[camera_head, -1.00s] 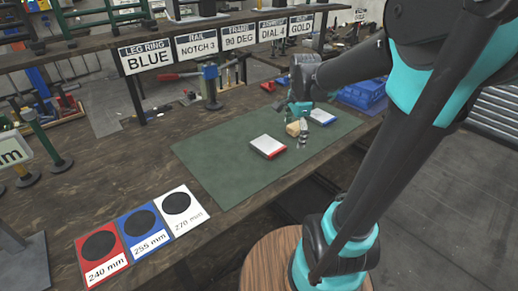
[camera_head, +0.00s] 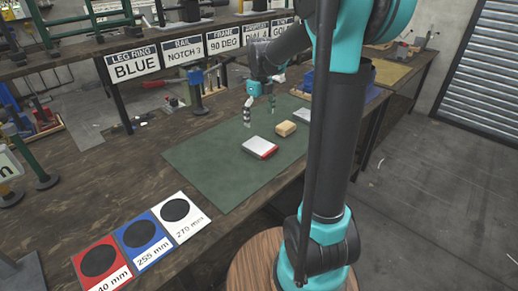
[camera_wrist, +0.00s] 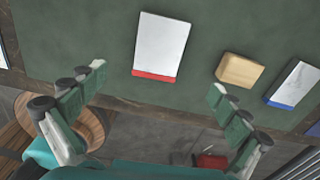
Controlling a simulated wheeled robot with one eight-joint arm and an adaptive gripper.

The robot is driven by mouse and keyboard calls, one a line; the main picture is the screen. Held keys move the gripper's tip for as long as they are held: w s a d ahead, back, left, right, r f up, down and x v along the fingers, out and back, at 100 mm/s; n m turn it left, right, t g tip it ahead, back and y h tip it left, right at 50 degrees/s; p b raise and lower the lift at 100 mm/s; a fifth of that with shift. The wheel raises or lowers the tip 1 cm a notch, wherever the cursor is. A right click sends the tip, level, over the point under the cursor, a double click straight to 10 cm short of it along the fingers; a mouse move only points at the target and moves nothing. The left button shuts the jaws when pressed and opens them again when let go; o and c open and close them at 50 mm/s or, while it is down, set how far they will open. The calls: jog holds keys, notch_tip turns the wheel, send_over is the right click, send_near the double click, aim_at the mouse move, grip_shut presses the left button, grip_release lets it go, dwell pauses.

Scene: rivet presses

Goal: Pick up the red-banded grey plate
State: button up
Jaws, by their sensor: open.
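The red-banded grey plate (camera_head: 259,147) lies flat on the green mat (camera_head: 205,155). In the wrist view the plate (camera_wrist: 160,45) is at the upper middle, with its red band on the near edge. My gripper (camera_head: 260,112) is above the mat, just behind the plate in the head view. In the wrist view my gripper (camera_wrist: 157,76) is open and empty, its two fingers wide apart with the plate seen ahead between them. The fingers do not touch the plate.
A tan block (camera_head: 286,128) lies right of the red-banded plate. A blue-banded plate (camera_wrist: 292,84) lies farther right. Red, blue and white cards (camera_head: 135,240) with black discs lie at the front left of the bench. A sign shelf (camera_head: 195,45) stands behind.

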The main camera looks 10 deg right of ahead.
aim_at(260, 146)
notch_tip(260, 146, down, 12)
jog(key=shift+s+r, duration=0.1)
jog(key=c, duration=1.8)
